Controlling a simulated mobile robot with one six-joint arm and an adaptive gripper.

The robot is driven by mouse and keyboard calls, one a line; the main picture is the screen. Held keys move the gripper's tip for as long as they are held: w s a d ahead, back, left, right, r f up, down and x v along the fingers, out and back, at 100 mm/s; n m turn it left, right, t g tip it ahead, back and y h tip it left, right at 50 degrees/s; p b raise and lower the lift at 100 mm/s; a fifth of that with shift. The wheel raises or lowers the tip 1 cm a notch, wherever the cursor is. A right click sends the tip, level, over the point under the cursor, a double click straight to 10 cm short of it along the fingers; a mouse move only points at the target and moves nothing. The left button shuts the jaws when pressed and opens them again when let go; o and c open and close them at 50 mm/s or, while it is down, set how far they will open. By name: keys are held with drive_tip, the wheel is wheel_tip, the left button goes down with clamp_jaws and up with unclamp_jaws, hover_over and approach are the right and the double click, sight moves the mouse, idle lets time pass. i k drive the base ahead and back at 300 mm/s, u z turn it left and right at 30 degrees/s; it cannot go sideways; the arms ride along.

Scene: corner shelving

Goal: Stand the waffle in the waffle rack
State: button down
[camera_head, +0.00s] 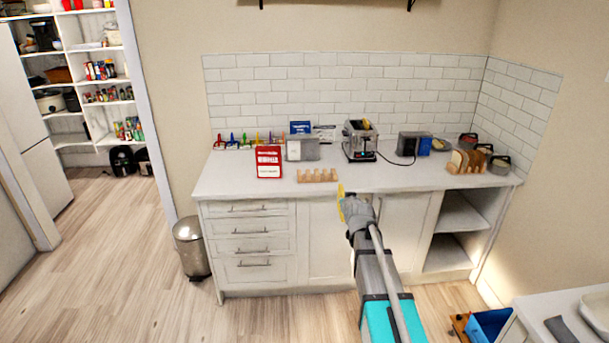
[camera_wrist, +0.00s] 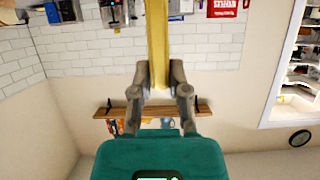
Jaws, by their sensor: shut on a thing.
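A thin yellow waffle (camera_head: 341,196) is held on edge by my gripper (camera_head: 348,207), in front of the counter's front edge in the head view. In the wrist view the waffle (camera_wrist: 157,40) shows edge-on between the two fingers of my gripper (camera_wrist: 160,75), which are shut on it. A low wooden rack with slots (camera_head: 317,176), which looks like the waffle rack, stands empty near the front of the counter. It is left of and beyond my gripper, apart from the waffle. I cannot make out the rack clearly in the wrist view.
On the counter (camera_head: 230,182), a red box (camera_head: 268,161) and a grey appliance (camera_head: 302,147) stand near the rack. A toaster (camera_head: 360,139) stands behind. A second wooden rack (camera_head: 466,161) holding bread slices is at the right. The counter's front middle is clear.

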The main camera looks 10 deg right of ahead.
sight(313, 177)
drive_tip(key=i, duration=1.25)
drive_tip(key=z, duration=0.05)
